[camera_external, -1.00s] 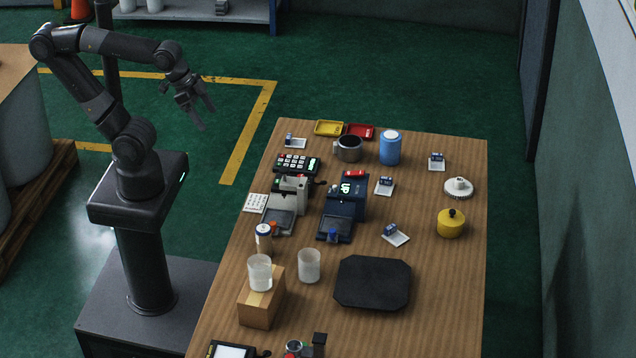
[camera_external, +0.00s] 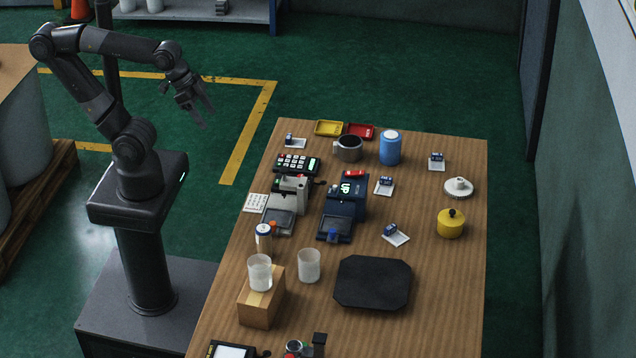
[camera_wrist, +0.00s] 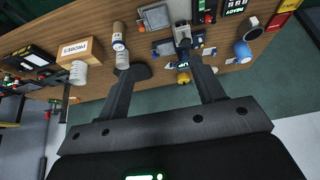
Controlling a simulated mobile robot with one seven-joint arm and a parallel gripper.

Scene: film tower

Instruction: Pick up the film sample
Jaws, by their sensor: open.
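Several small white plates with blue items on them lie on the wooden table: at the back left (camera_external: 297,144), back right (camera_external: 437,166), middle (camera_external: 385,190) and right of the middle (camera_external: 397,238). I cannot tell for sure which thing is the film sample. My gripper (camera_external: 196,106) is open and empty, held in the air left of the table and apart from everything on it. In the wrist view its two fingers (camera_wrist: 165,75) are spread wide with nothing between them.
The table holds a blue cylinder (camera_external: 390,150), a grey mug (camera_external: 348,150), a dark blue device (camera_external: 346,197), a grey device (camera_external: 286,200), a yellow pot (camera_external: 451,226), a black pad (camera_external: 372,282) and a cardboard box (camera_external: 259,308). The table's right front (camera_external: 440,310) is clear.

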